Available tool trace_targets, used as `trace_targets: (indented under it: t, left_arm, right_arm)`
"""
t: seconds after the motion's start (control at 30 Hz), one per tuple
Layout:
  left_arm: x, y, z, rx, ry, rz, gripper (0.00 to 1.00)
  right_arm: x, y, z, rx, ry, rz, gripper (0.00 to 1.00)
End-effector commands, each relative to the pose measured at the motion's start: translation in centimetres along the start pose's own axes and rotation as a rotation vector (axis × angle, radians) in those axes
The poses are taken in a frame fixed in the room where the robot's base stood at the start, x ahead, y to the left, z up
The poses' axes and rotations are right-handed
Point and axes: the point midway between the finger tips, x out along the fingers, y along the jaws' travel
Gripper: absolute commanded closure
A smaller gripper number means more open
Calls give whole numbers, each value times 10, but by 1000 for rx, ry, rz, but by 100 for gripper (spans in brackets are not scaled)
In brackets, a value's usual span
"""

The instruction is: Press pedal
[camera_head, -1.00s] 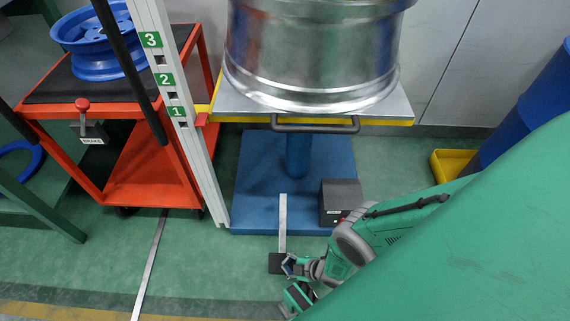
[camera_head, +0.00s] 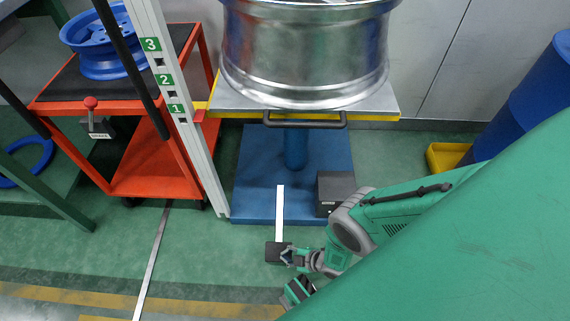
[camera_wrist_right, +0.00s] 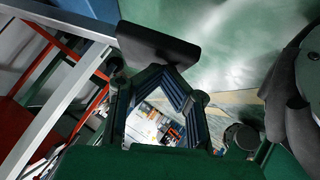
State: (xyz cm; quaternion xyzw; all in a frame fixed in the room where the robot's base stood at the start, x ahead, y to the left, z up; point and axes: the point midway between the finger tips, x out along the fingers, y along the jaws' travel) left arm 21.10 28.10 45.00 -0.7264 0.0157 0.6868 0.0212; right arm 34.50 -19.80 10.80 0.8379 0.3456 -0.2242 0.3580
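The pedal is a dark square pad (camera_head: 274,253) at the front end of a light metal bar (camera_head: 280,212), which runs out from the blue base of the wheel lift. My right gripper (camera_head: 287,257) is at the pad's right side, overlapping its edge in the head view; I cannot tell whether it touches. In the right wrist view the pad (camera_wrist_right: 157,44) lies just past the fingertips (camera_wrist_right: 160,69). The fingers come together at the tips, with nothing visible between them. My left gripper is not in view.
A big silver wheel (camera_head: 305,55) rests on the lift platform above the blue base (camera_head: 255,175). A dark box (camera_head: 335,190) stands on the base near my right forearm. A red cart (camera_head: 150,170) with a blue wheel is at left. Open green floor lies left of the pedal.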

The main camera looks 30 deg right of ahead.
Motion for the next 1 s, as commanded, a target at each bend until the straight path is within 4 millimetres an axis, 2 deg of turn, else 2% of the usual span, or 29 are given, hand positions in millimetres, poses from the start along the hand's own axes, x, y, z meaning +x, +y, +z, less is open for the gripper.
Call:
trace_targets:
  t: [0.03, 0.2, 0.4, 0.6, 1.0]
  left_arm:
    - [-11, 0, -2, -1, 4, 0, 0]
    - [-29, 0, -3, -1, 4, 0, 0]
    - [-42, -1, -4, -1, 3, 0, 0]
    - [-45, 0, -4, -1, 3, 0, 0]
    - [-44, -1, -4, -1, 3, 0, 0]
  right_arm:
    - [-14, 1, 0, 1, -8, -4, 100]
    - [-47, -2, 0, 0, -7, -4, 100]
    - [-74, -4, 0, 0, -3, -3, 100]
    - [-81, -5, 0, -1, 0, -1, 100]
    - [-80, -5, 0, -1, 1, -1, 100]
